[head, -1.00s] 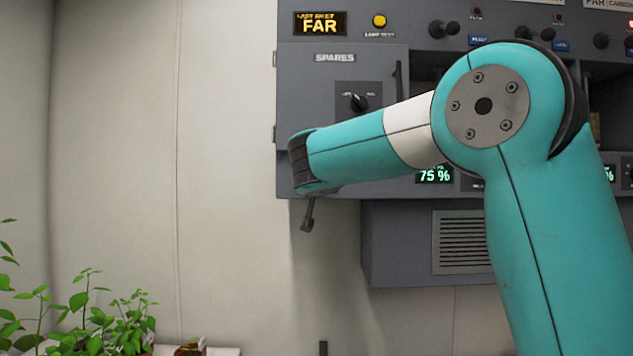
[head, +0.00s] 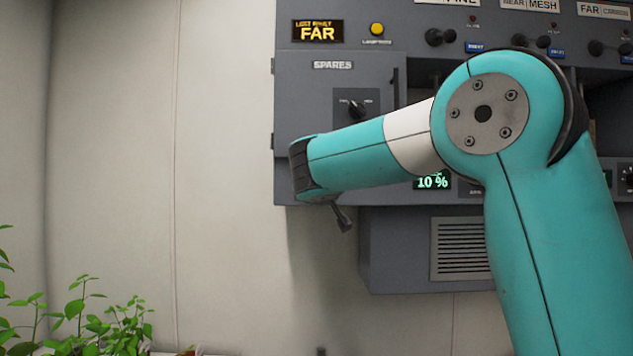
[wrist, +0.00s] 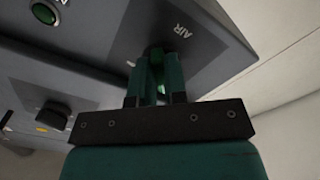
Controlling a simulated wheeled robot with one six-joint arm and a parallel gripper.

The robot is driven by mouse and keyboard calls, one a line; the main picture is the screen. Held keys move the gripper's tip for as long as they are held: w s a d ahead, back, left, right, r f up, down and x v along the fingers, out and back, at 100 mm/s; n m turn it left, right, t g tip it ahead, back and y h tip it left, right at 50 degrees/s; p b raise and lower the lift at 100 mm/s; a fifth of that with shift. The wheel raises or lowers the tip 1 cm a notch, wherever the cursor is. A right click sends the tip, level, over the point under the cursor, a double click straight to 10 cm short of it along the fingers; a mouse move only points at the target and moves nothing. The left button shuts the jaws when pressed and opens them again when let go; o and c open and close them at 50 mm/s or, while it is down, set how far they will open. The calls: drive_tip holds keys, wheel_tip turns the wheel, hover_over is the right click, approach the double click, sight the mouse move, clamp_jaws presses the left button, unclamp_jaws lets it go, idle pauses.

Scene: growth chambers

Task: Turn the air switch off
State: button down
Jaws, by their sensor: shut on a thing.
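The AIR label (wrist: 182,31) is on a dark grey panel in the wrist view. My gripper (wrist: 159,62) is at the panel just below and left of this label, shut on the air switch. The fingers cover nearly all of the switch, so its exact position cannot be read. A little green shows between and beside the fingers. In the head view my arm hides the gripper and the air switch.
A green round light (wrist: 45,13) and a dark knob (wrist: 53,115) are on the panel. In the head view, a display (head: 432,182) reads 10 %. The SPARES door (head: 315,95) and a vent (head: 460,249) are near my arm. Plants (head: 85,320) stand lower left.

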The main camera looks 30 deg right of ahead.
drive_tip(key=shift+r+n, duration=0.1)
drive_tip(key=shift+n, duration=0.2)
idle(0.4)
drive_tip(key=c, duration=1.1)
unclamp_jaws()
drive_tip(key=shift+c, duration=0.2)
drive_tip(key=b+v, duration=0.5)
drive_tip(key=v, duration=1.2)
drive_tip(key=shift+a, duration=0.2)
drive_tip(key=shift+s, duration=0.1)
